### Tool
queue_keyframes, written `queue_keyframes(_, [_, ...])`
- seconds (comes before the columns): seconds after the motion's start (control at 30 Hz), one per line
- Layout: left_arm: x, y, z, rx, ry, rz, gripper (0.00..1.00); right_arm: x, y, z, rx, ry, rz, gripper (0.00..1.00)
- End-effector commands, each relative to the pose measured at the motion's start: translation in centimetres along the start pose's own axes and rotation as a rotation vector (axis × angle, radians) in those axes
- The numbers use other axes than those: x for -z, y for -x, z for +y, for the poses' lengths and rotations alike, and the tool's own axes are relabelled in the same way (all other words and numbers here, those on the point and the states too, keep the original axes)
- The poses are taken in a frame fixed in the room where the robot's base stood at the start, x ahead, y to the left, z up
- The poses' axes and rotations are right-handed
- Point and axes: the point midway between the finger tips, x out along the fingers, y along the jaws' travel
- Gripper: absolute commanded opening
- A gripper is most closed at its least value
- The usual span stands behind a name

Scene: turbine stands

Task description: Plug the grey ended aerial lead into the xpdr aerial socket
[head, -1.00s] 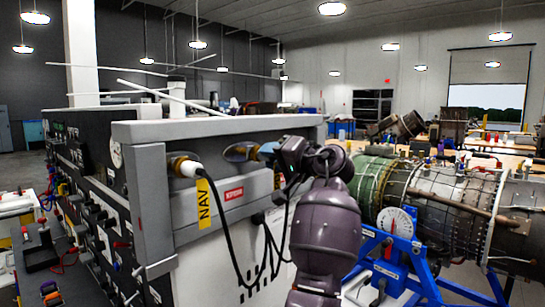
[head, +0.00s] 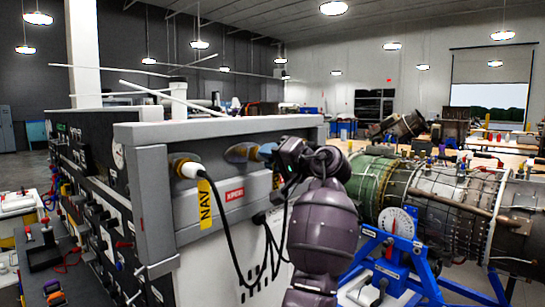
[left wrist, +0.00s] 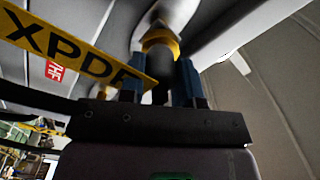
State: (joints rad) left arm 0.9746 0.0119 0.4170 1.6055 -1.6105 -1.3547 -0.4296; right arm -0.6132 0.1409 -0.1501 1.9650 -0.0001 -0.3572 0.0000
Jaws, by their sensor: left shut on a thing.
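My left gripper (head: 265,151) is at the upper right of the grey box's side in the head view, close to a brass aerial socket (head: 238,153). In the left wrist view the blue fingers (left wrist: 160,82) are shut around the dark end of a lead. A yellow tag reading XPDR (left wrist: 70,46) hangs beside it. A yellow-brass ring (left wrist: 160,42) lies just beyond the fingertips, against a pale round fitting. The fingers hide most of the plug, so I cannot tell whether it is seated. My right gripper is in neither view.
A white-ended lead (head: 190,169) with a yellow NAV tag (head: 205,201) sits at the left socket, its black cable hanging down. The grey box (head: 155,202) has a projecting top frame. A turbine on a blue stand (head: 390,268) is at the right.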

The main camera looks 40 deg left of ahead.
Motion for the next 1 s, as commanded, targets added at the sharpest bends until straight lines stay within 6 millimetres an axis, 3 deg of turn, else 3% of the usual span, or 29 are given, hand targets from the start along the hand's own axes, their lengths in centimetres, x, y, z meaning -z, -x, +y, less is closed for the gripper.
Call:
queue_keyframes(0.13, [0.1,-0.42,-0.46,0.008,0.005,0.001,0.0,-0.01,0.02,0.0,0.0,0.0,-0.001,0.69])
queue_keyframes(0.17, [0.11,-0.42,-0.48,0.009,0.005,0.001,0.35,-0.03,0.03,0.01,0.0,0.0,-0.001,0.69])
queue_keyframes(0.33, [0.08,-0.32,-0.38,0.007,0.004,0.001,0.6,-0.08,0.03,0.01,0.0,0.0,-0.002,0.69])
queue_keyframes(0.5, [0.07,-0.22,-0.29,0.005,0.003,0.001,0.6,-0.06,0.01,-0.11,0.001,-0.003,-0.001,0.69])
queue_keyframes(0.6, [0.05,-0.21,-0.23,0.004,0.003,0.0,0.69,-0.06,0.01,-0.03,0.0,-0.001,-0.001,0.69])
queue_keyframes(1.0, [0.05,0.29,-0.17,0.003,0.002,0.001,0.69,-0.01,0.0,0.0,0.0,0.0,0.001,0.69])
